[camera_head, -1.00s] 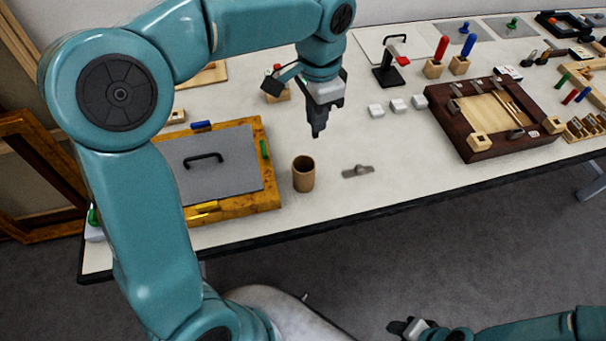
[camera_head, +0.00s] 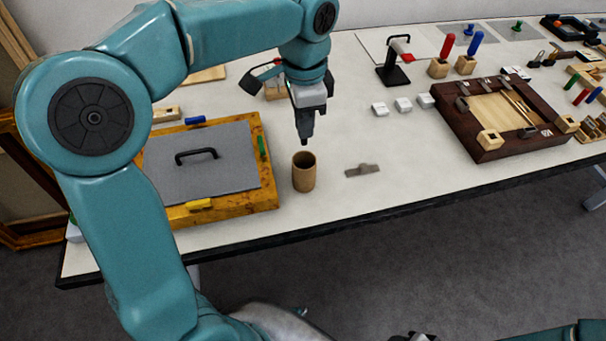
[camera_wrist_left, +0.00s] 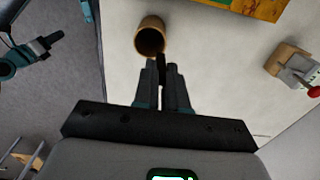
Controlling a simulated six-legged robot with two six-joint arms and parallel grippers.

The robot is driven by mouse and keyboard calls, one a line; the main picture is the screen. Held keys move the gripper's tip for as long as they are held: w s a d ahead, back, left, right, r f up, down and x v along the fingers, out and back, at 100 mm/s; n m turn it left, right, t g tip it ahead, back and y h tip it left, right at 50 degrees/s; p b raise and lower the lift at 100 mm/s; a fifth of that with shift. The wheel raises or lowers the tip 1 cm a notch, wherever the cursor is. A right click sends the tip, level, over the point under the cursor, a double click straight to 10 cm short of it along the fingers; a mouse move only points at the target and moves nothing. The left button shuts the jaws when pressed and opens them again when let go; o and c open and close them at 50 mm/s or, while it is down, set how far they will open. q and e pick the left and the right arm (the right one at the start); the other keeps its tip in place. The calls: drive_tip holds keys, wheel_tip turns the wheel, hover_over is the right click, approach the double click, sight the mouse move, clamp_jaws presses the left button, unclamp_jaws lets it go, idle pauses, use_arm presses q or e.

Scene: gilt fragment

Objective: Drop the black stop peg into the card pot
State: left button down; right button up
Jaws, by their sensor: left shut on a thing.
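The card pot (camera_head: 304,176) is a brown open-topped cylinder standing upright on the white table, right of the gold-framed panel. It also shows in the left wrist view (camera_wrist_left: 149,40), with its dark mouth towards the camera. My left gripper (camera_head: 305,140) points down just above the pot's mouth in the head view. In the left wrist view it is shut on the black stop peg (camera_wrist_left: 161,72), a thin dark piece between the fingers whose tip shows beside the pot's rim. My right gripper (camera_wrist_left: 44,42) shows at the left of the wrist view; its jaws are unclear.
The framed grey panel (camera_head: 257,190) with a black handle lies left of the pot. A small grey metal piece (camera_head: 362,170) lies to its right. White blocks (camera_head: 403,105) and a dark wooden tray (camera_head: 483,147) stand further right. The table's front edge (camera_head: 330,224) is near the pot.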

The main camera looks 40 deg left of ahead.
use_arm(q)
drive_tip(key=c, duration=1.5)
unclamp_jaws()
drive_tip(key=shift+d, duration=0.1)
drive_tip(key=o, duration=0.4)
drive_tip(key=shift+w, duration=0.25)
drive_tip(key=shift+s+r, duration=0.2)
drive_tip(key=shift+r, duration=0.05)
wheel_tip(320, 180, up, 16)
drive_tip(key=p, duration=0.4)
drive_tip(key=shift+f, duration=0.15)
drive_tip(key=shift+w, duration=0.2)
